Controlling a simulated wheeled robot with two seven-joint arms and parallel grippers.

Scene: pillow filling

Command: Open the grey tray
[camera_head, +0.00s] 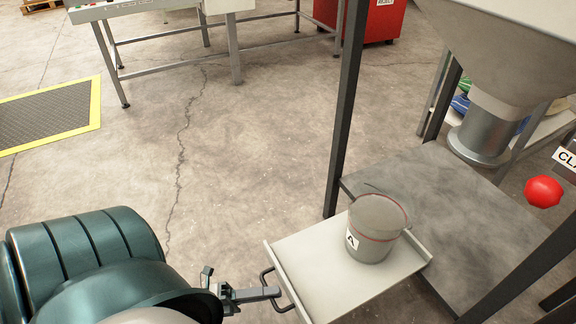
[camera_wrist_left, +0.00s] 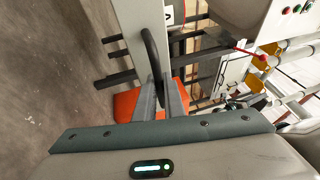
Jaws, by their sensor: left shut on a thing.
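The grey tray (camera_head: 320,268) sticks out from the dark frame under the hopper, toward the lower middle of the head view. A grey round bag or tub with a red band and a label "A" (camera_head: 376,228) sits on it. My left gripper (camera_head: 276,292) is at the dark loop handle (camera_head: 268,274) on the tray's near left edge, its fingers shut on it. In the left wrist view the gripper fingers (camera_wrist_left: 160,100) close around the dark curved handle (camera_wrist_left: 150,50), with the pale tray front (camera_wrist_left: 128,22) beside it. My right gripper does not show.
The dark frame post (camera_head: 347,110) stands just behind the tray, and a metal hopper (camera_head: 500,60) hangs above the frame's shelf (camera_head: 450,210). A red button (camera_head: 543,192) is at the right. The floor left of the tray is clear.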

